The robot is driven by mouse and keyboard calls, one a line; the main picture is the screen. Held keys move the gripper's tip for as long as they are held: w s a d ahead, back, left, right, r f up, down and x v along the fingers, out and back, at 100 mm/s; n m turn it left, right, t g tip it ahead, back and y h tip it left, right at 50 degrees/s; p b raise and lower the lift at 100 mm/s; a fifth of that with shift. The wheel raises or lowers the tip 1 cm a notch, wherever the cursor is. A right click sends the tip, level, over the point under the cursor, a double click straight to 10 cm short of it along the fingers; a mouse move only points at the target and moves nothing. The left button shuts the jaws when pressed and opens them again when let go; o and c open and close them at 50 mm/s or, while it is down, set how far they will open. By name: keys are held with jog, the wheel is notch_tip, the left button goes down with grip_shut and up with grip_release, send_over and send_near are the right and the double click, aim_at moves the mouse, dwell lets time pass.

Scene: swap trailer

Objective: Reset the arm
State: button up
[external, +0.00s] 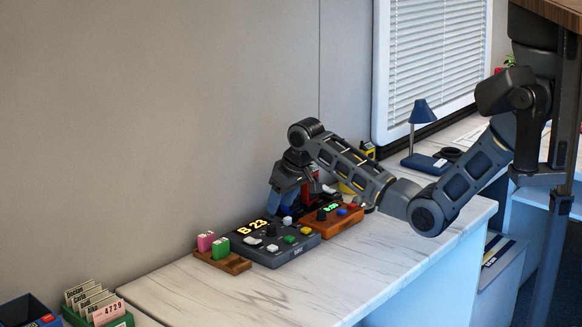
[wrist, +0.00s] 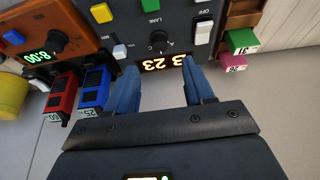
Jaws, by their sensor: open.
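My gripper (wrist: 163,95) is open and empty in the wrist view, its two blue fingers apart. Between and beyond the fingertips is the dark control box (wrist: 140,32) with a lit display, a knob, a rocker switch and coloured buttons. In the external view my arm reaches left over the counter, and my gripper (external: 287,195) points down just behind the control box (external: 275,243), whose display reads "B 23". The gripper's fingertips are partly hidden there by the arm and the box.
A brown timer box (external: 330,222) with a green display stands right of the control box. Red and blue blocks (wrist: 93,93) are beside my gripper. A wooden holder (external: 222,260) has pink and green blocks. A blue lamp (external: 423,135) stands farther right. The counter's front (external: 240,295) is clear.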

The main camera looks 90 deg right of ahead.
dwell(0.5)
